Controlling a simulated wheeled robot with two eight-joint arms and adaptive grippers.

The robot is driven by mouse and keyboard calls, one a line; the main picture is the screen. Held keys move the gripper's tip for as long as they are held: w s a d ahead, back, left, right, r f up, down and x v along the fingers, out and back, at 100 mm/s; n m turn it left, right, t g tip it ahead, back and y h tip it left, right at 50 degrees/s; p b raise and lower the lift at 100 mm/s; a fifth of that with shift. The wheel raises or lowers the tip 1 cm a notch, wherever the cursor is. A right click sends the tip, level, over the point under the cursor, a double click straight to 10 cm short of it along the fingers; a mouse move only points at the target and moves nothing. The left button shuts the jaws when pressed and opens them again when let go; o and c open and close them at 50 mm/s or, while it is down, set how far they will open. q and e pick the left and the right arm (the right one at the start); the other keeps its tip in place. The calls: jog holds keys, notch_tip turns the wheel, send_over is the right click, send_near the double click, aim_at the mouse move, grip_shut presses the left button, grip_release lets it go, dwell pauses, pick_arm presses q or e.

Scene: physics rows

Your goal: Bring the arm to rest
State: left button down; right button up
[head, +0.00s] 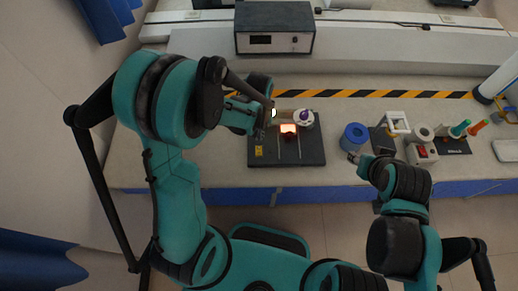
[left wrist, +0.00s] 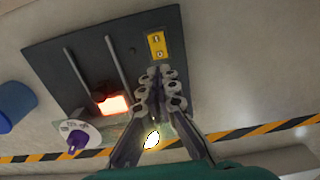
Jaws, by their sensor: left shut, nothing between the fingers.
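My left gripper (head: 267,126) is over the back left part of a dark board (head: 262,159) on the bench. In the left wrist view its fingers (left wrist: 158,76) are together with nothing between them, tips over the board near a yellow plate (left wrist: 157,45). I cannot tell the height of the gap to the board. My right gripper (head: 356,159) is small in the head view, near a blue spool (head: 354,134); its jaws are too unclear to read.
The board carries two thin rails, a glowing orange-white block (head: 288,129) and a white disc with a purple knob (head: 303,118). A grey box (head: 274,28) stands behind. Striped tape (head: 345,93) crosses the bench. Several small items, including a red-and-white box (head: 422,153), stand right.

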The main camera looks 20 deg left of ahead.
dwell(0.3)
pick_arm(q)
jog(key=s+a+r+m+t+b, duration=0.1)
jog(key=s+a+r+t+b, duration=0.1)
jog(key=s+r, duration=0.3)
jog(key=s+a+r+m+t+b, duration=0.2)
jog(key=s+r+t+b, duration=0.2)
jog(key=s+r+t, duration=0.1)
jog(key=shift+s+a+r+b, duration=0.15)
jog(key=shift+a+r+b, duration=0.2)
